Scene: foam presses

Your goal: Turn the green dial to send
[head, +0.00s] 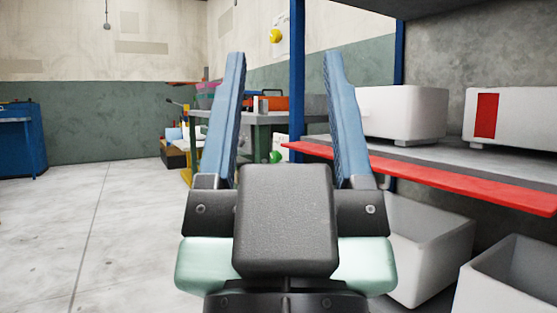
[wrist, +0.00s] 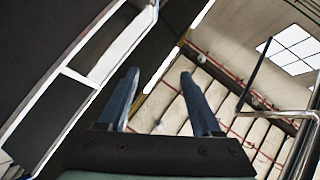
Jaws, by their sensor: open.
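My gripper (head: 285,56) is open and empty in the head view, its two blue fingers pointing up and away across the middle. It also shows in the wrist view (wrist: 159,73), with nothing between the fingers. A small round green thing (head: 275,157) shows between the fingers, low beside the blue post in the distance. It may be the green dial, but it is too small to tell, and no markings can be read. My gripper is well short of it and touches nothing. The wrist view shows no dial, only roof structure and dark panels.
A rack at right has a red-edged shelf (head: 455,184), white boxes (head: 402,111) and open white bins (head: 430,245) below. A blue post (head: 297,75) stands at its corner. A green table (head: 262,119) is behind my fingers. A blue bench (head: 22,140) is far left. Left floor is clear.

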